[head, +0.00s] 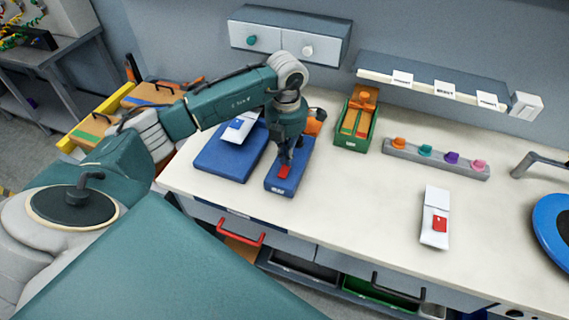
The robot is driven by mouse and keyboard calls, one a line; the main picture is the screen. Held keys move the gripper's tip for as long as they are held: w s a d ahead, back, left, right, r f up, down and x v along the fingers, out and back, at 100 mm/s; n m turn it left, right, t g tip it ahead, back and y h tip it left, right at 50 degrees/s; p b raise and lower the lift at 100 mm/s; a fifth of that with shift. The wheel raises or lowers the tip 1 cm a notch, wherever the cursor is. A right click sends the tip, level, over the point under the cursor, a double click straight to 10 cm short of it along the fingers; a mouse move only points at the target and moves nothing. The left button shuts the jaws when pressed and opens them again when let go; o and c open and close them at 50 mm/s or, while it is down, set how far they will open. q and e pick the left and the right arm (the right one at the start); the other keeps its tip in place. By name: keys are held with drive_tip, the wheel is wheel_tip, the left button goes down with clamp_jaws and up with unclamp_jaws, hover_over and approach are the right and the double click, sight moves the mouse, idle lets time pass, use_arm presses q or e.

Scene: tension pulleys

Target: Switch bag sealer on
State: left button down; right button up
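A blue box-like device (275,187) with a small red piece (284,171) on top and a light label on its front edge sits near the table's front edge. It looks like the bag sealer, but its label is too small to read. My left gripper (286,158) points down over this device, just behind the red piece. The fingers are small and dark, and I cannot tell whether they touch it or are parted. The arm and gripper hide the back part of the device. My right gripper is not in view.
A flat blue pad (212,168) with a white and blue item lies left of the device. A green bin (350,145), a grey rack of colored knobs (437,159) and a white holder with a red piece (434,217) stand to the right. The table's front middle is clear.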

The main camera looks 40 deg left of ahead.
use_arm(q)
drive_tip(key=shift+f+b, duration=0.8)
drive_tip(key=shift+f, duration=0.25)
idle(0.4)
drive_tip(key=shift+r+p, duration=2.1)
drive_tip(key=shift+r, duration=1.4)
